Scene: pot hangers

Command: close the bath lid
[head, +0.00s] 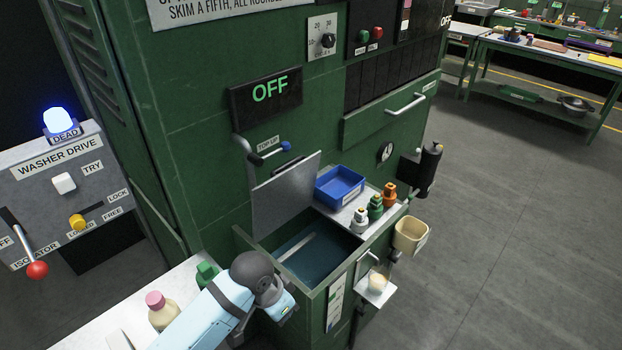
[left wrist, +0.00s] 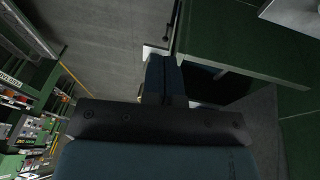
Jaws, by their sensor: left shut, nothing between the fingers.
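The bath (head: 318,252) is an open tank with dark blue liquid at the front of the green machine in the head view. Its grey lid (head: 285,195) stands raised, leaning up at the back left of the opening. My left arm reaches in from the bottom left, and its end is at the bath's front left corner, low and apart from the lid. The fingers are hard to make out there. In the left wrist view my left gripper (left wrist: 166,62) is shut and empty. My right gripper is not in view.
A blue tray (head: 340,185) and several small bottles (head: 375,207) stand on the shelf right of the lid. A beige bin (head: 410,236) hangs at the right side. A pink-capped bottle (head: 162,312) stands by my left arm. Open floor lies to the right.

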